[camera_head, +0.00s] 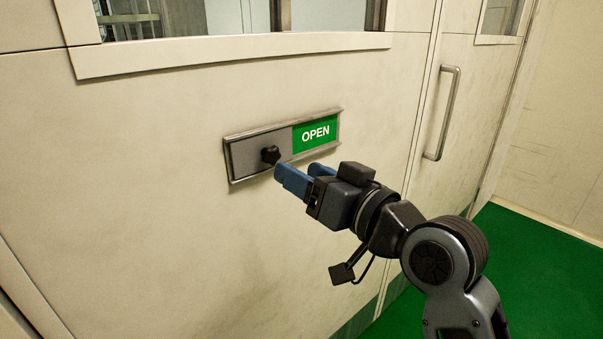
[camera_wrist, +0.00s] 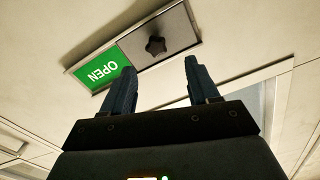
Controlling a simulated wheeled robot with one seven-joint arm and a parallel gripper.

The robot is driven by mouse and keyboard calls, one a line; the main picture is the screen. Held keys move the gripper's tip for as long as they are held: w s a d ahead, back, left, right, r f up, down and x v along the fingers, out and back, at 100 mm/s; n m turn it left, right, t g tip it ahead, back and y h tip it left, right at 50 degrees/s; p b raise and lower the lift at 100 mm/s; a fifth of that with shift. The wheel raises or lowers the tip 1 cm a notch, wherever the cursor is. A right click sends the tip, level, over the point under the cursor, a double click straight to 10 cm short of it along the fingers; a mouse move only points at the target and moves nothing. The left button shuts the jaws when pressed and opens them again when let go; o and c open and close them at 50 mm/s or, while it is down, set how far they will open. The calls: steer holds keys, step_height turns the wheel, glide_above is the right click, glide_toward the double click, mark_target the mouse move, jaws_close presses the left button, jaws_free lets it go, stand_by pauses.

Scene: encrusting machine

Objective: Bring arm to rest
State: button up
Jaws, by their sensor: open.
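My arm reaches in from the lower right in the head view. My gripper (camera_head: 292,175) has blue fingers and is close to the sliding sign plate on the pale wall. In the wrist view my gripper (camera_wrist: 157,78) shows its two fingers spread apart with nothing between them. The sign plate (camera_head: 240,160) has a grey cover with a black star-shaped knob (camera_head: 270,154), and a green OPEN panel (camera_head: 315,133) shows at its right. In the wrist view the knob (camera_wrist: 156,45) lies beyond the fingertips, and the green panel (camera_wrist: 100,69) is at the left. The gap between fingertips and knob is hard to judge.
A pale door or wall panel (camera_head: 130,200) fills the left and middle. A window with a raised frame (camera_head: 230,52) is above the sign. A metal handle (camera_head: 441,115) stands out at the right. The green floor (camera_head: 535,270) at the right is clear.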

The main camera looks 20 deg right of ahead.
steer(key=shift+f, duration=0.1)
steer(key=s+d+f+m+g+h, duration=0.1)
steer(key=s+f+h, duration=0.1)
steer(key=s+f, duration=0.65)
steer(key=s+d+f+m+h, duration=0.1)
steer(key=s+d+f+h, duration=0.15)
steer(key=s+f, duration=0.65)
steer(key=s+n+g+h, duration=0.1)
steer(key=s+n, duration=0.1)
steer(key=s, duration=2)
steer(key=shift+s+d+r, duration=0.2)
steer(key=shift+s+d, duration=0.05)
steer(key=shift+s, duration=0.15)
